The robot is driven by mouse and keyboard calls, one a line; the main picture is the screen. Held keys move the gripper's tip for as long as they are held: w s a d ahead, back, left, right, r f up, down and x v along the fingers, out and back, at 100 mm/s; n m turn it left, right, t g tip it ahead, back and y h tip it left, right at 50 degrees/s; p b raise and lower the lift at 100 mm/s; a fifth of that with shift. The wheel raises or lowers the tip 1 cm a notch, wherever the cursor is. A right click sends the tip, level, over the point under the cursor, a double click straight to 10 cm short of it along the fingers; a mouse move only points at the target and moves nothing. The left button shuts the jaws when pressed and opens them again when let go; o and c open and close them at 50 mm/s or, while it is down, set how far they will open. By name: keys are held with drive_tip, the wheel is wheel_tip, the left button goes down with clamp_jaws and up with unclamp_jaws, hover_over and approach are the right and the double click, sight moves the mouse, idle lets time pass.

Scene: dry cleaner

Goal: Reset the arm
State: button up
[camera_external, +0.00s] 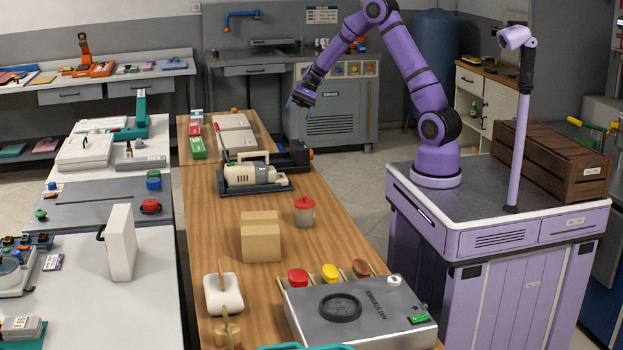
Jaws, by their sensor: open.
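My purple arm rises from my base at the right and bends over to the left in the external view. My gripper (298,103) hangs in the air beyond the right edge of the wooden table, pointing down and left. It is open, with nothing visible in it. The fingers are small and dark in this view.
On the wooden table (330,240) stand a cardboard box (261,236), a red-lidded jar (304,212), a cream motor-like machine (252,175) and a grey hat-steamer unit (358,312). A white table (90,285) stands left. A wooden crate (548,163) sits on my base.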

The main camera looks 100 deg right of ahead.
drive_tip(key=s+a+r+n+g+h, duration=0.2)
drive_tip(key=a+r+n, duration=0.4)
drive_tip(key=a, duration=0.6)
drive_tip(key=s+a+r+n+g+h, duration=0.25)
drive_tip(key=a+r, duration=0.45)
drive_tip(key=a, duration=0.4)
drive_tip(key=s+a+r+n+t+h, duration=0.3)
drive_tip(key=s+a+n, duration=0.8)
drive_tip(key=s, duration=0.6)
drive_tip(key=shift+s+a+r+h, duration=0.25)
drive_tip(key=shift+a+r+h, duration=0.3)
drive_tip(key=shift+a+r, duration=0.45)
